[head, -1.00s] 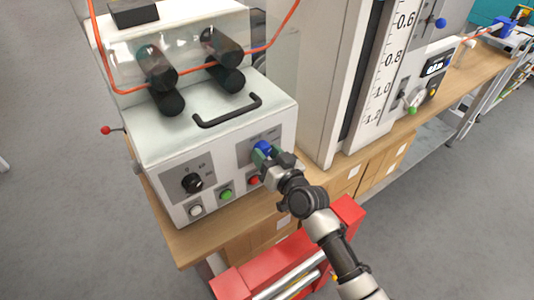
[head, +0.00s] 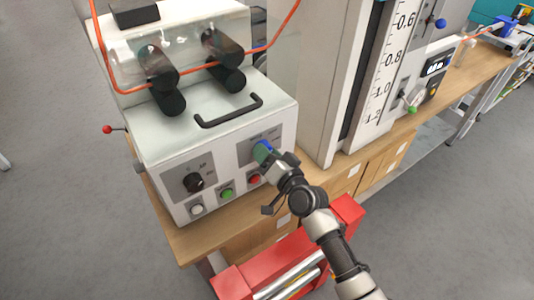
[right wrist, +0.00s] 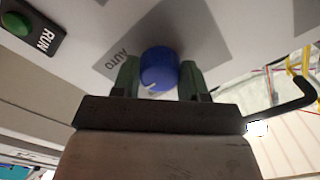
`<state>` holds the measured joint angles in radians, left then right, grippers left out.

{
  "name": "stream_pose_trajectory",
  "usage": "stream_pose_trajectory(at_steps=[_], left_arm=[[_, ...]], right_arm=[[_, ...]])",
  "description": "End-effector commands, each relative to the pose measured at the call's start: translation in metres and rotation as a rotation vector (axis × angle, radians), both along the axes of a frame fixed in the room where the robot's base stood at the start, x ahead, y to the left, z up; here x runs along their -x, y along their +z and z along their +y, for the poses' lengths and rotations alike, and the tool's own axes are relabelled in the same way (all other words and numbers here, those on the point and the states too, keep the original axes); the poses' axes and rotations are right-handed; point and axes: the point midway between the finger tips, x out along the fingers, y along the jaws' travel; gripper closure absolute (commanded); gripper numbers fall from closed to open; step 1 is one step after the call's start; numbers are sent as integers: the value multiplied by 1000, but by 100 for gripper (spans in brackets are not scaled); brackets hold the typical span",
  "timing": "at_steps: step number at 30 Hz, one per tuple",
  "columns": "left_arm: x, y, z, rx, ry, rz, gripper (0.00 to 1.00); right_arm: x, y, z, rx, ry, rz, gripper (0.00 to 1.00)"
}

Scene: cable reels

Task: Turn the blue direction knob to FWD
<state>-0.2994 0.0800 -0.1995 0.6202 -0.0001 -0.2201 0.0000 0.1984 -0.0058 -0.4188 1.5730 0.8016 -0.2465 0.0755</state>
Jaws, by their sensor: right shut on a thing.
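The blue direction knob (right wrist: 158,66) is on the front panel of the white machine (head: 232,134). In the head view only a bit of the knob (head: 265,145) shows. My right gripper (head: 262,153) is shut on it. In the right wrist view, one green fingertip is on each side of the knob. A white pointer mark on the knob points to the lower left in that view. The word AUTO is upside down to the knob's left; I cannot see a FWD label. My left gripper is in neither view.
A black selector knob (head: 193,183) and white, green (head: 227,194) and red (head: 253,180) buttons share the front panel. The machine stands on a wooden bench (head: 190,243). A tall scaled unit (head: 315,80) stands to the right.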

Motion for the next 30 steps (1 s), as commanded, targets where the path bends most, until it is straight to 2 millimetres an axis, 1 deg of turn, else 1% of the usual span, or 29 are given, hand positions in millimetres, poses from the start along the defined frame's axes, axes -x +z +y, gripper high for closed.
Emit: stream_pose_trajectory(at_steps=[9, 10, 12, 15, 24, 26, 30], left_arm=[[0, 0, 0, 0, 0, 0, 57], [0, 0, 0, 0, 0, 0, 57], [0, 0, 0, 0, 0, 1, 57], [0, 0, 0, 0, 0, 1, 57], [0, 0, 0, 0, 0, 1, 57], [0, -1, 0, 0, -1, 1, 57], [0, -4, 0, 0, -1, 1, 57]], right_arm=[[0, 1, 0, -2, -1, -1, 80], [0, 1, 0, -2, -1, -1, 55], [0, 1, 0, -1, -1, -2, 44], [0, 1, 0, -1, -1, -2, 31], [2, 0, -1, 0, -1, -1, 31], [6, -1, -4, 0, -1, -1, 31], [24, -2, -16, 0, -1, 0, 31]])
